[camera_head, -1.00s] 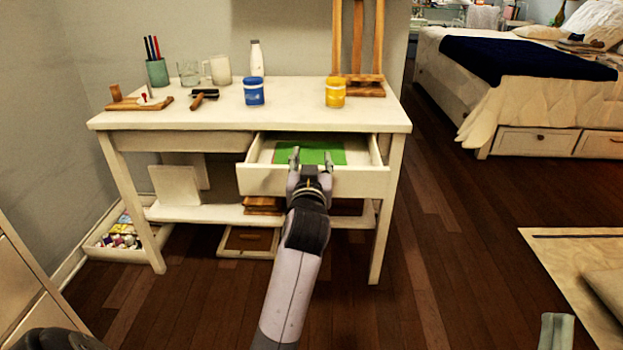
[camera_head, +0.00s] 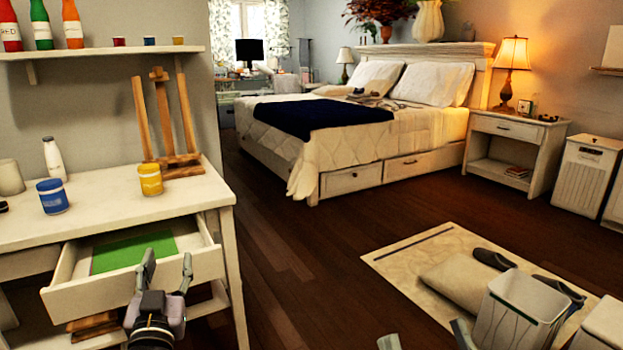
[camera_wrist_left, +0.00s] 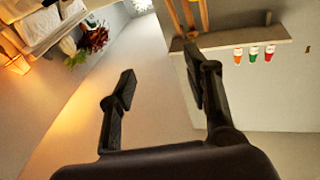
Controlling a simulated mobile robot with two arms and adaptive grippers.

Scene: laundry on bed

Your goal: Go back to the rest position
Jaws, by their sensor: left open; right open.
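My left gripper (camera_head: 168,265) is open, its fingers pointing up in front of the pulled-out desk drawer (camera_head: 130,285). From this angle I cannot tell whether it touches the drawer front. In the left wrist view its two fingers (camera_wrist_left: 160,80) are apart with nothing between them. My right gripper (camera_head: 427,337) shows only as two separated fingertips at the bottom edge, open, over the floor near the rug; the rest of it is out of frame. A green sheet (camera_head: 133,250) lies inside the drawer.
The white desk (camera_head: 110,205) holds a blue jar (camera_head: 52,196), a yellow jar (camera_head: 150,179) and a wooden easel (camera_head: 162,120). A white bin (camera_head: 515,315) and a rug (camera_head: 400,262) are at the lower right. Dark floor (camera_head: 310,265) between desk and rug is clear.

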